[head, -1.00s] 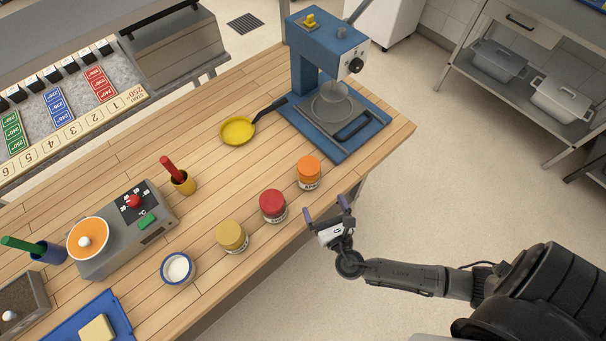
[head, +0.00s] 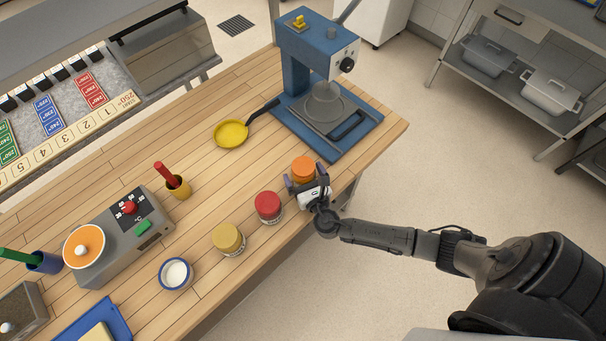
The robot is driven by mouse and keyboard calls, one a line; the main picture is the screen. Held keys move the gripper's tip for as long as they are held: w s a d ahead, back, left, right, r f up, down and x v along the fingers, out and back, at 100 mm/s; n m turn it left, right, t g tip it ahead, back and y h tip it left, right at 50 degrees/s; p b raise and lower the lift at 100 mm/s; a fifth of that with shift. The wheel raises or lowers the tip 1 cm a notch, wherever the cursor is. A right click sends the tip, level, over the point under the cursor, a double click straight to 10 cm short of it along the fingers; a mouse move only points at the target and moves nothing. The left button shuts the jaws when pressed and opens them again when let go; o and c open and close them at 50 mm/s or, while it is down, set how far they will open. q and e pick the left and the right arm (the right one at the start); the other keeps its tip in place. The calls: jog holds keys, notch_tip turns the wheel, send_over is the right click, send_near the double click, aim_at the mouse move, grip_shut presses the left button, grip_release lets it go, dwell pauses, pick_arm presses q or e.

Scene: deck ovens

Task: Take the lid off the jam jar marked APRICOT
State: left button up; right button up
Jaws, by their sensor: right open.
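Three lidded jars stand in a row along the near edge of the wooden table: one with an orange lid (head: 303,167), one with a red lid (head: 268,206) and one with a mustard-yellow lid (head: 227,238). Their labels are too small to read, so I cannot tell which says APRICOT. My right gripper (head: 306,178) is open at the near side of the orange-lidded jar, one finger to each side of it. It hides the lower part of that jar; contact cannot be told. My left gripper is not in view.
A blue press (head: 322,80) stands behind the orange-lidded jar, with a yellow pan (head: 231,133) to its left. A white bowl with a blue rim (head: 176,275), a grey dial box (head: 122,232) and a yellow cup (head: 178,187) stand further left. The table (head: 215,170) is clear mid-surface.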

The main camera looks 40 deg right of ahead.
jog(key=shift+w+d, duration=0.1)
jog(key=shift+w, duration=0.1)
jog(key=c, duration=1.2)
